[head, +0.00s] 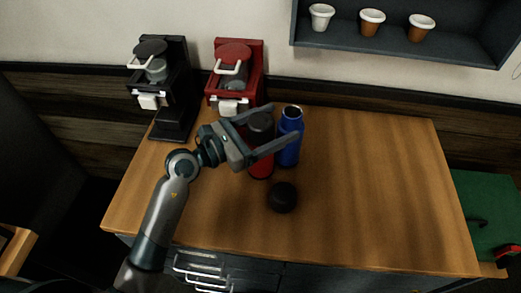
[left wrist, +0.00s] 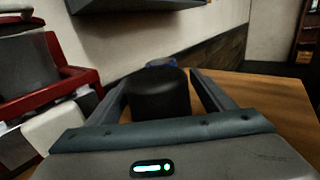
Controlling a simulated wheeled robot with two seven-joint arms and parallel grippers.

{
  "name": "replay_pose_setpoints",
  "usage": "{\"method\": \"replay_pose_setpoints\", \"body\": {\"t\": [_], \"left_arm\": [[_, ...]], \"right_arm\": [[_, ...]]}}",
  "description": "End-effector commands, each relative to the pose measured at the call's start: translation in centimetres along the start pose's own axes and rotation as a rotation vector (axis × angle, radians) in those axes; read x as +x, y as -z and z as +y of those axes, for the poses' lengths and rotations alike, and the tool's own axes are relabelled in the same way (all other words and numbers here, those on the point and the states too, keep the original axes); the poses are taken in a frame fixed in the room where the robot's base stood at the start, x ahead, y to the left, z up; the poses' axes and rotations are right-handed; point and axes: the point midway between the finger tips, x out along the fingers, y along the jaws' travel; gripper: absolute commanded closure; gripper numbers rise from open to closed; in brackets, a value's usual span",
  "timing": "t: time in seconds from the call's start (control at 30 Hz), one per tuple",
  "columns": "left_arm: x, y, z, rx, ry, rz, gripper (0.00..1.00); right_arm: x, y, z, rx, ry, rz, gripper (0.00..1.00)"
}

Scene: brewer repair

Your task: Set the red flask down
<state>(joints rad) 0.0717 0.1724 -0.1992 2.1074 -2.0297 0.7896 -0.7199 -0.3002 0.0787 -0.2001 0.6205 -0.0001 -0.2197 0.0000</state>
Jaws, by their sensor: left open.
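The red flask (head: 261,165) stands upright on the wooden table, with a dark top section. My left gripper (head: 270,126) is open, with its two fingers on either side of the flask's upper part. In the left wrist view the flask's dark top (left wrist: 161,95) sits between the spread fingers, with a visible gap to the right finger. The flask's lower part is hidden in that view. My right gripper does not show.
A blue flask (head: 290,137) stands right beside the red one. A black round lid (head: 282,197) lies in front. A black brewer (head: 173,115) and a red brewer (head: 238,62) stand at the back left. The table's right half (head: 385,190) is clear.

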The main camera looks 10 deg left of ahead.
Motion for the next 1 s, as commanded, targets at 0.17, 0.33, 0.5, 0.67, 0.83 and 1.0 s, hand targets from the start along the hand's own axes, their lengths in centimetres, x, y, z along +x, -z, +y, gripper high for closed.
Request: {"method": "replay_pose_setpoints", "body": {"t": [0.17, 0.33, 0.5, 0.67, 0.83, 1.0], "left_arm": [[0.0, 0.0, 0.0, 0.0, 0.0, 0.0, 0.37], [0.0, 0.0, 0.0, 0.0, 0.0, 0.0, 0.78], [0.0, -0.1, 0.0, 0.0, 0.0, -0.001, 1.0], [0.0, -0.1, 0.0, 0.001, 0.0, -0.001, 1.0], [0.0, -0.8, 0.0, 0.003, 0.001, -0.003, 1.0], [0.0, -2.8, 0.0, 0.005, 0.001, -0.006, 1.0]], "right_arm": [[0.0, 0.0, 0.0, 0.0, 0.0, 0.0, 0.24], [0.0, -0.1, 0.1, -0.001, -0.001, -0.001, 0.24], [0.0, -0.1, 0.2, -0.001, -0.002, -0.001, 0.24], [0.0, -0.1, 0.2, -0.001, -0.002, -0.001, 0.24], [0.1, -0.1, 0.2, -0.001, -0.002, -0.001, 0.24], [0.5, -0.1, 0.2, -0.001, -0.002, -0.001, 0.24]]}}
